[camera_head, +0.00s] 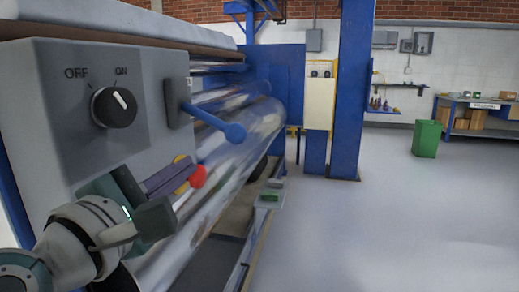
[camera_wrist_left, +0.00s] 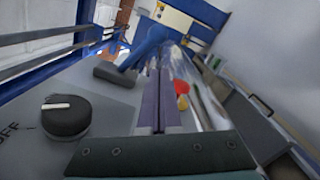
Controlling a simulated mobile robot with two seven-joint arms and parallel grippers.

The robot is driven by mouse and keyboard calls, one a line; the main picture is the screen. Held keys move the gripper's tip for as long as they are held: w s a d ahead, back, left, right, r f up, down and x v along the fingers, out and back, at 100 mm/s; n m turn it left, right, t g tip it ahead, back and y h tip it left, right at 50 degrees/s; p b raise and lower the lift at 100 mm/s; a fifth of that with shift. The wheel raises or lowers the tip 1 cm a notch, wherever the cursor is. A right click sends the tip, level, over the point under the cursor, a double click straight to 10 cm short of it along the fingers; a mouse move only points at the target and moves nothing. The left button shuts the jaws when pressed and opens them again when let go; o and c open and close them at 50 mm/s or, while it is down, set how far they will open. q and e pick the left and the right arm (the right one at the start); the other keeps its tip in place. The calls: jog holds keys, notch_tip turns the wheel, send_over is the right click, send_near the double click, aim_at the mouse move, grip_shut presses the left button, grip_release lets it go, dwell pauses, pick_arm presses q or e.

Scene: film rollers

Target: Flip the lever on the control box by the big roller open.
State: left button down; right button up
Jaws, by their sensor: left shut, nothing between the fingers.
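The grey control box (camera_head: 62,150) fills the left of the head view. The blue lever (camera_head: 213,120) with a ball end sticks out from a dark mount on its right side, pointing right and slightly down. In the left wrist view the lever (camera_wrist_left: 150,46) rises from its grey mount just beyond the fingertips. My left gripper (camera_head: 184,168) is shut and empty, below the lever and apart from it in the head view. Its purple fingers (camera_wrist_left: 155,75) lie together in the left wrist view. My right gripper is not in view.
A black ON/OFF knob (camera_head: 114,106) sits on the box front, its white mark towards ON. A red button (camera_head: 198,176) is close to my left fingertips. The big shiny roller (camera_head: 245,130) runs behind.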

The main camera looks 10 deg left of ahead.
aim_at(217, 123)
pick_arm(q)
jog(key=w+b, duration=0.1)
jog(key=w, duration=0.9)
jog(key=shift+d+r, duration=0.15)
jog(key=shift+d, duration=0.25)
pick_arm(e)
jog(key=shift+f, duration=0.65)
